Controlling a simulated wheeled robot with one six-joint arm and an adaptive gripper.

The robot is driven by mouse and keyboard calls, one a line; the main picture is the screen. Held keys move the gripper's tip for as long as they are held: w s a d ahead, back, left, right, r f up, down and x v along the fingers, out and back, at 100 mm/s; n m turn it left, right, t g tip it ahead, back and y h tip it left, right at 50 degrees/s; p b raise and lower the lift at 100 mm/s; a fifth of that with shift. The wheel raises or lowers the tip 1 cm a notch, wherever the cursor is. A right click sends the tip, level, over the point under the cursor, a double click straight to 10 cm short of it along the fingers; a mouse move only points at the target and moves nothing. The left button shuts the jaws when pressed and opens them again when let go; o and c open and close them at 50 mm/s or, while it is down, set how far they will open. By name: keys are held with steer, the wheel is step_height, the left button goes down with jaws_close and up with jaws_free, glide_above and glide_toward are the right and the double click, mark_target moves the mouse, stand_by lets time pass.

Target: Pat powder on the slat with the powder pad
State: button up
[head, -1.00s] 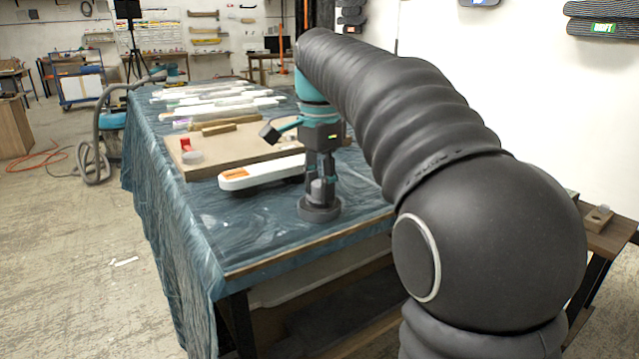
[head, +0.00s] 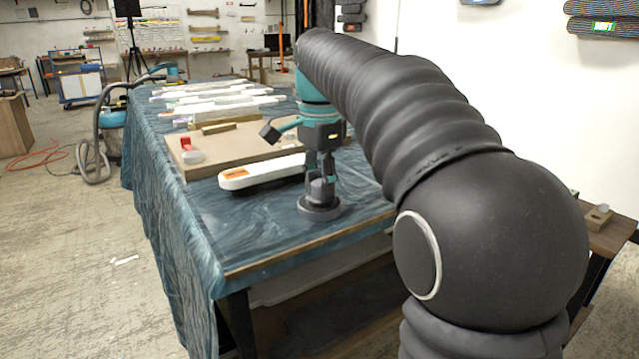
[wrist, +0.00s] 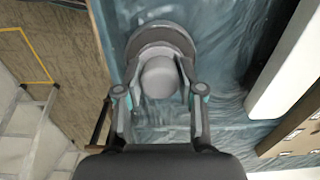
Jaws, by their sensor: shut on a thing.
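My gripper (head: 319,172) points down over the near right part of the covered table and is shut on the powder pad (head: 320,208), a round grey pad with a knob on top. In the wrist view my gripper (wrist: 161,95) has a finger on each side of the pad's round knob, and the pad's disc (wrist: 160,38) shows beyond it. The pad is at or just above the blue sheet; I cannot tell if it touches. A white slat with an orange patch (head: 240,177) lies just left of the gripper, and its white side also shows in the wrist view (wrist: 285,60).
A brown board (head: 240,150) behind the slat carries a small red item (head: 186,144) and a pale round piece (head: 192,157). Several pale slats (head: 215,105) lie farther back. The blue sheet (head: 240,225) is clear toward the front left.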

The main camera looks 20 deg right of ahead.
mark_target(319, 183)
step_height(319, 183, up, 5)
steer(key=p, duration=0.5)
steer(key=shift+r, duration=0.95)
